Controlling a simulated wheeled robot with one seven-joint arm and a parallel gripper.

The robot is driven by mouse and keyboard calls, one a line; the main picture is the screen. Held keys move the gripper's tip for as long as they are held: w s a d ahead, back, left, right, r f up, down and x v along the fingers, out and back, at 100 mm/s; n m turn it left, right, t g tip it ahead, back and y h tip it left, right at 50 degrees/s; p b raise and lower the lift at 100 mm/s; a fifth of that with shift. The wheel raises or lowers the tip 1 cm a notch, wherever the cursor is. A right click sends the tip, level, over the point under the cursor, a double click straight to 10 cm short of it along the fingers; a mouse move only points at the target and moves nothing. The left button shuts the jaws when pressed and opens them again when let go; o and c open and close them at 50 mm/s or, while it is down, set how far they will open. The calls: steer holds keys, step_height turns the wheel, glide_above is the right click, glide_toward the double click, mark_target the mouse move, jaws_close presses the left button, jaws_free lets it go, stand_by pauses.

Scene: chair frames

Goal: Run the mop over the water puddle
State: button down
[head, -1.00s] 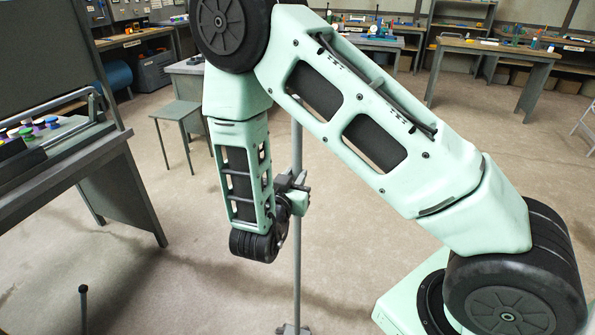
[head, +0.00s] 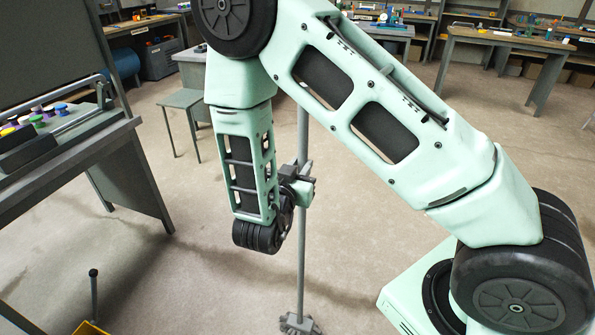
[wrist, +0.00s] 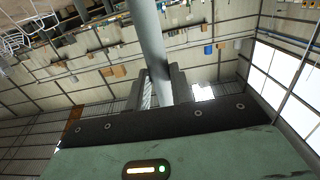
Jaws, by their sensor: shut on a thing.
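The mop is a long grey pole (head: 302,235) standing nearly upright, with a grey mop head (head: 299,324) on the floor at the bottom edge of the head view. My gripper (head: 304,186) is shut on the pole partway up, left of centre under my pale green arm. In the wrist view the pole (wrist: 150,42) runs between the two dark fingers (wrist: 160,88). The upper pole is partly hidden behind my arm. I cannot make out a water puddle; the floor shows only darker, shadow-like patches.
A workbench (head: 130,180) with coloured pots stands at the left. A small stool (head: 185,100) is behind it. A yellow object (head: 90,328) shows at the bottom left, near a dark-knobbed post (head: 94,290). Far benches (head: 505,45) line the back. The middle floor is open.

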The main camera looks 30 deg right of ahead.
steer(key=w+d+r+p, duration=0.2)
steer(key=w+d+r, duration=0.2)
steer(key=w+d, duration=0.3)
steer(key=shift+w+d+r+p, duration=0.3)
steer(key=shift+d+p, duration=0.1)
steer(key=shift+d, duration=0.95)
steer(key=shift+r, duration=0.1)
